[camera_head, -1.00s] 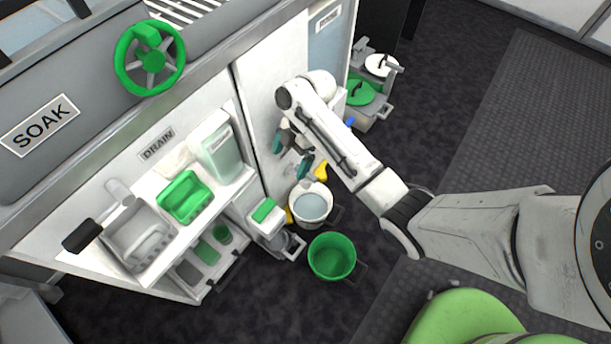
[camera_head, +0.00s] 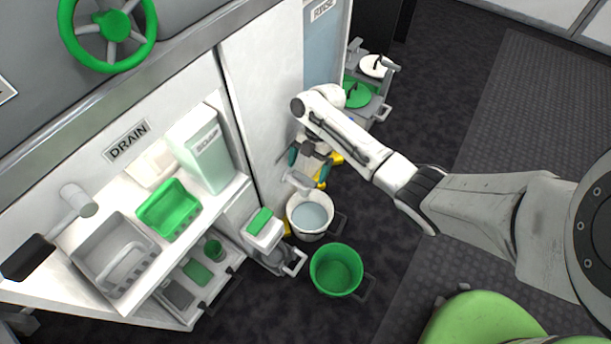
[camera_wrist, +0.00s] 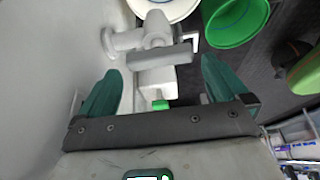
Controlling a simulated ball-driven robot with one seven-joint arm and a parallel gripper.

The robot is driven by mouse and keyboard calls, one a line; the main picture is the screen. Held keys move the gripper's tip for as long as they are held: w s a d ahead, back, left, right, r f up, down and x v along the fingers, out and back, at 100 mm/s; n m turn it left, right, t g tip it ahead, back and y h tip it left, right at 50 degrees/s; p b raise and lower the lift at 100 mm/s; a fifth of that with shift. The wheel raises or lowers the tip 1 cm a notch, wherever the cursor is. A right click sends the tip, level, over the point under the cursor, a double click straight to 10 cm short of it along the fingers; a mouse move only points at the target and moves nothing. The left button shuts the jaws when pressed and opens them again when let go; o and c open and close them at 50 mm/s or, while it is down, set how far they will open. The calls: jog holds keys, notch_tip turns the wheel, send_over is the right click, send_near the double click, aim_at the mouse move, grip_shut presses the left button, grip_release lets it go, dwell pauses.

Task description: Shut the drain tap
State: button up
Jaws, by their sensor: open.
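A pale grey tap (camera_head: 298,181) with a bar handle sticks out from the white panel above a white bucket (camera_head: 311,218). No label shows on this tap; the DRAIN sign (camera_head: 128,141) is on the panel to its left. My gripper (camera_head: 308,165) is open and empty, right by the tap. In the wrist view the bar handle (camera_wrist: 155,57) lies crosswise just ahead of my gripper (camera_wrist: 161,65), between the two teal fingertips. Neither finger visibly touches it. The bar is crosswise to the pipe behind it.
A green bucket (camera_head: 336,270) stands on the floor in front. A white box with a green top (camera_head: 262,226) is left of the white bucket. A shelf at left holds a soap container (camera_head: 203,150) and a green basket (camera_head: 168,210).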

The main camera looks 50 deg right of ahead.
aim_at(305, 180)
jog(key=shift+b+x, duration=0.35)
jog(key=shift+x, duration=1.05)
jog(key=c, duration=0.8)
jog(key=shift+o, duration=0.2)
